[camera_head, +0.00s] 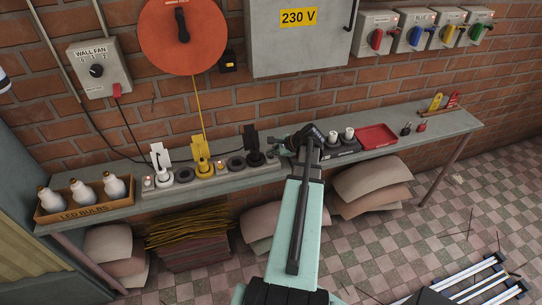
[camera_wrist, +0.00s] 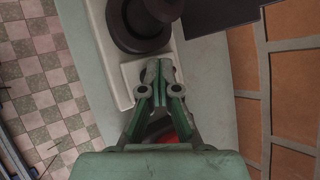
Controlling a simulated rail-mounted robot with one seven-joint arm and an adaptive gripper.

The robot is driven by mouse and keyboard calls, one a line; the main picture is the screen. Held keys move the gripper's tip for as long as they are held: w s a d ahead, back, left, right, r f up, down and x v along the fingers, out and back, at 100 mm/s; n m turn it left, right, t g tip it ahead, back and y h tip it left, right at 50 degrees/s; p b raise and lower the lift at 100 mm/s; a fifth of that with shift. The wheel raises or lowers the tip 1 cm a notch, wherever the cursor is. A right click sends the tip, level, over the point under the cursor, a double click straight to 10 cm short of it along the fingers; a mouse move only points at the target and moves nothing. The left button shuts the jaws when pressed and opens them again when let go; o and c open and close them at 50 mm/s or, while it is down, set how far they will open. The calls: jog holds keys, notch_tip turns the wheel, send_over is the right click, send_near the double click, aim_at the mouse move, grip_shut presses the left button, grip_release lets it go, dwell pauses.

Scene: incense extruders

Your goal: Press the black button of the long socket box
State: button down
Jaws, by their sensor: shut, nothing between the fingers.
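The long socket box (camera_head: 215,179) is a pale grey strip on the bench, with a white plug (camera_head: 160,156), a yellow plug (camera_head: 200,153) and a black plug (camera_head: 253,147) standing in it. My gripper (camera_head: 276,149) is at the box's right end, beside the black plug. In the wrist view my gripper (camera_wrist: 160,66) is shut and empty, its tips over the pale end of the box (camera_wrist: 127,84), close to a round black socket (camera_wrist: 140,22). I cannot make out the black button; the fingers cover part of that end. Whether the tips touch the box is unclear.
A dark box with white round parts (camera_head: 348,134) and a red tray (camera_head: 378,136) lie right of my gripper. A crate of bulbs (camera_head: 57,213) stands on the bench's left end. The brick wall (camera_head: 350,95) rises close behind.

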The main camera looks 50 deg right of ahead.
jog(key=shift+r, duration=0.15)
jog(key=shift+r+p, duration=0.35)
dwell(0.4)
jog(key=shift+r+p, duration=2)
jog(key=shift+r, duration=1)
